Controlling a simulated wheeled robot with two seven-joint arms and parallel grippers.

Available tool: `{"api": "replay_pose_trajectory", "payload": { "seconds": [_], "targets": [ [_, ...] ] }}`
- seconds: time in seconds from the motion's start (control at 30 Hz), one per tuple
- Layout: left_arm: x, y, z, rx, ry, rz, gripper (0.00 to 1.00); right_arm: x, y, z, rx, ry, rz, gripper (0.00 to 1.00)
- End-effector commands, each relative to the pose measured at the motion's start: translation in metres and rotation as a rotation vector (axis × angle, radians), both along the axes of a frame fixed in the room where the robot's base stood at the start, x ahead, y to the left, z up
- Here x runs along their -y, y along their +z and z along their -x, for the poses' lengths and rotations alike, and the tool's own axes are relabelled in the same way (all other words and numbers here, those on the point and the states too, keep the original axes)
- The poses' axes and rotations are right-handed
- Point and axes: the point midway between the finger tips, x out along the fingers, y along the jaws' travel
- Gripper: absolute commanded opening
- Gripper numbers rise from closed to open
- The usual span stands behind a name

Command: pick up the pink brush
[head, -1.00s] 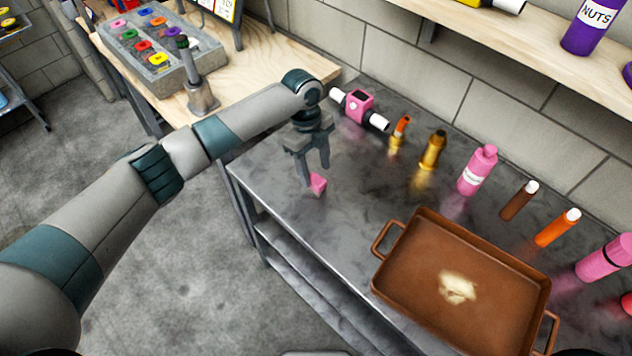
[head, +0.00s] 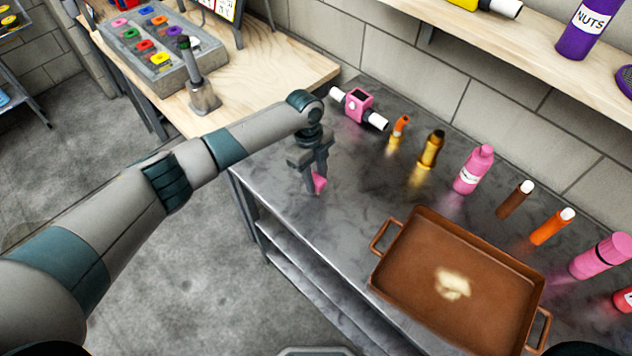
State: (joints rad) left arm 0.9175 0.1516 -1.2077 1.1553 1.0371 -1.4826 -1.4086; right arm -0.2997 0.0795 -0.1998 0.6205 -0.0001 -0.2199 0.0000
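The pink brush (head: 320,184) is a small pink shape on the left end of the grey metal table, partly hidden by my gripper. My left gripper (head: 315,181) points down at it. Its two fingers are close together, with the pink piece between their tips, and look shut on it. The brush still seems to be at table height. My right gripper is not in view.
A brown tray (head: 400,290) with a pale lump takes up the table's front right. A pink device with white ends (head: 358,105) and several bottles, including a pink bottle (head: 473,170), line the wall side. A wooden bench (head: 290,68) adjoins at the back left.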

Motion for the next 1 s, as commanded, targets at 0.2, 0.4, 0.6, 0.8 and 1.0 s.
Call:
{"api": "replay_pose_trajectory", "payload": {
  "seconds": [0.2,0.4,0.6,0.8,1.0],
  "targets": [
    [0.0,0.0,0.0,0.0,0.0,0.0,0.07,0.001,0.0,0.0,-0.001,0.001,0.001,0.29],
    [0.0,0.001,0.0,0.001,0.0,0.001,0.07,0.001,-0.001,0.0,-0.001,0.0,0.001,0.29],
    [0.0,0.009,-0.001,0.002,-0.001,0.001,0.07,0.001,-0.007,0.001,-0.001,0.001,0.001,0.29],
    [0.001,0.035,-0.001,0.004,-0.002,0.002,0.07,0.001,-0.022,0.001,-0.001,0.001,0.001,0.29],
    [0.03,0.058,0.021,0.002,-0.005,0.003,0.07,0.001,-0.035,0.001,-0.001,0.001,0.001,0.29]
  ]
}}
